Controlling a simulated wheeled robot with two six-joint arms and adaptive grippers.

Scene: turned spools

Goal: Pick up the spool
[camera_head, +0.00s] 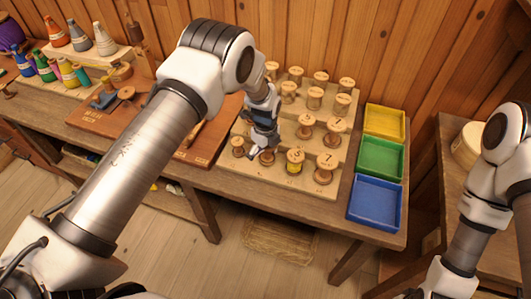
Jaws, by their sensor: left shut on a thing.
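Several wooden spools stand in rows on a light stepped rack (312,187) on the table. In the front row are a small brown spool (238,147), a spool (267,157) beside my gripper, a spool with a yellow band (294,161) and a larger spool (323,169). My left gripper (256,153) reaches down to the front row and is shut on the spool there; its fingers and wrist partly cover that spool. I cannot tell whether the spool is lifted off the rack. My right arm shows at the right edge, but its gripper is out of view.
Yellow (385,121), green (381,159) and blue (375,203) trays line the table's right end. A brown board with tools (105,118) lies left of the rack. Coloured thread cones (45,67) stand at the far left. A wooden wall rises behind.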

